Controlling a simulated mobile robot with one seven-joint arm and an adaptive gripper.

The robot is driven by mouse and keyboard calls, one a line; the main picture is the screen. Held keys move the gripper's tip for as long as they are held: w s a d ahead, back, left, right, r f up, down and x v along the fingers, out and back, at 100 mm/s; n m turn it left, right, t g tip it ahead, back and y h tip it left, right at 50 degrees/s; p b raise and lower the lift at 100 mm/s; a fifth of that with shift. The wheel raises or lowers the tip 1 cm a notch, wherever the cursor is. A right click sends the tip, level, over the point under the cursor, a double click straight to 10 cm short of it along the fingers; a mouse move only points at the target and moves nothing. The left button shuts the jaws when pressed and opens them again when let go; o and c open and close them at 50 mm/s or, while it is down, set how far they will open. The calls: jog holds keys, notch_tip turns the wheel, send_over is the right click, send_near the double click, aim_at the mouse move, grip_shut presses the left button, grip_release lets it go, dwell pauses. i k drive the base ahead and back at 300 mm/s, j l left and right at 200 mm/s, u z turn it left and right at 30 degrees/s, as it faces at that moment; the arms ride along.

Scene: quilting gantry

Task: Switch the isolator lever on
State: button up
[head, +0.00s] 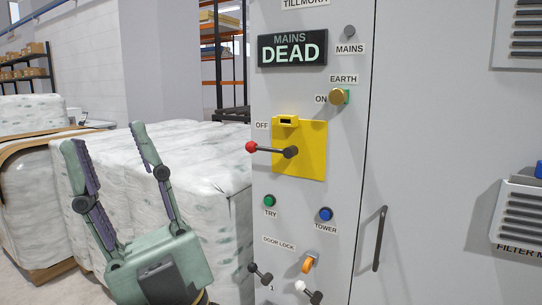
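The isolator lever (270,150) is a dark rod with a red ball at its left end. It pivots on a yellow plate (312,165) on the grey cabinet front and points left, with the ball just below the OFF label (262,126). My gripper (108,145) is at the lower left, fingers pointing up and spread apart. It is open and empty, left of the lever and clear of it. A sign above the plate (292,48) reads MAINS DEAD.
Around the plate are a brass EARTH knob (338,97), a green TRY button (270,200), a blue TOWER button (325,214), an orange door-lock switch (308,264) and small levers (309,292). A door handle (380,238) sticks out at right. Wrapped bales (205,150) stand behind my gripper.

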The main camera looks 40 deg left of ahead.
aim_at(252, 147)
jog(key=u, duration=1.05)
jog(key=i+l+u, duration=0.35)
jog(key=i+l, duration=0.15)
jog(key=l, duration=0.15)
